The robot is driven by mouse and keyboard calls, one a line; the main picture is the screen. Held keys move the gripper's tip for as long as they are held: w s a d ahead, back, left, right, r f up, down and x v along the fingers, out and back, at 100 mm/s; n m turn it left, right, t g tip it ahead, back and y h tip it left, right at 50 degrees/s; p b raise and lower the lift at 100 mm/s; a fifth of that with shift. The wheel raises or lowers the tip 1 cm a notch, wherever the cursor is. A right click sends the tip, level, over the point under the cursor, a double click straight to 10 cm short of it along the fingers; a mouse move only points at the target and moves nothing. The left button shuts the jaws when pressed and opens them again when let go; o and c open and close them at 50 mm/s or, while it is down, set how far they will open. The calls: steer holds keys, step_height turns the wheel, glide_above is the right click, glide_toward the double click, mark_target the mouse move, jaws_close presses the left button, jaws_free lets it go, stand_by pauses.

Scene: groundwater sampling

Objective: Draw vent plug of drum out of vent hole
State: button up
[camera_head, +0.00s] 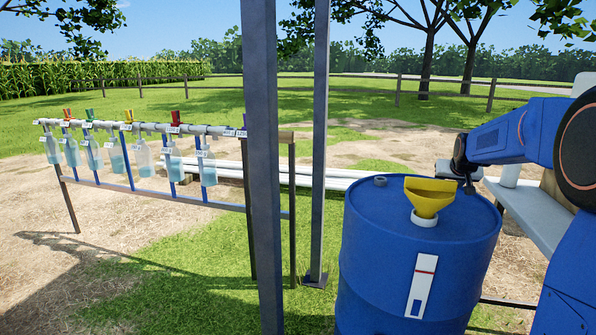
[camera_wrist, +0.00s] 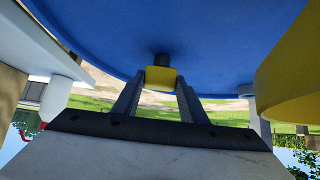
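The blue drum (camera_head: 395,265) stands upright at the right in the head view, and its blue lid fills the top of the wrist view (camera_wrist: 200,25). A small yellow block with a dark stem, which looks like the vent plug (camera_wrist: 161,78), shows at the lid in the wrist view. Its stem meets the lid; the hole itself is hidden. My gripper's two fingers (camera_wrist: 160,88) lie on either side of the yellow block, very close to it; I cannot tell whether they touch. In the head view my gripper (camera_head: 461,176) is at the lid's far right edge, and the plug cannot be made out.
A yellow funnel (camera_head: 428,194) stands in a white collar on the lid and is close at the right of the wrist view (camera_wrist: 298,70). A grey cap (camera_head: 380,181) sits on the lid. A grey post (camera_head: 264,170) and a rack of hanging bottles (camera_head: 141,157) are left.

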steer(key=shift+c, duration=0.9)
steer(key=shift+r, duration=2.55)
steer(key=shift+f, duration=0.1)
